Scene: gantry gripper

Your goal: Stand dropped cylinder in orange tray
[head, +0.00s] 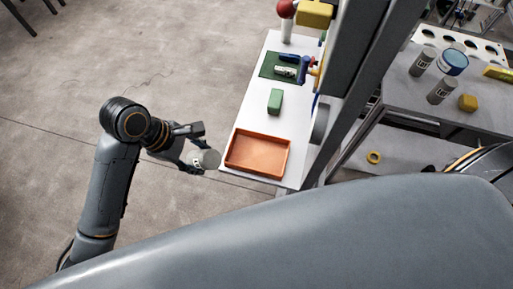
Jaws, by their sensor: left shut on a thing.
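My left gripper (194,160) is shut on a grey cylinder (209,159) with a pale label. It holds the cylinder just left of the white table's edge, beside the orange tray (257,154) and apart from it. The cylinder's round grey end faces up toward the camera, and the fingers hide part of its side. The orange tray is a shallow rectangle at the near end of the white table and looks empty. My right gripper does not show.
A green block (275,101) stands behind the tray on the white table (243,116). Farther back is a dark green mat (267,71) with a small pale part. A grey upright post rises at the table's right. Several cans stand on the grey bench (402,84) at right.

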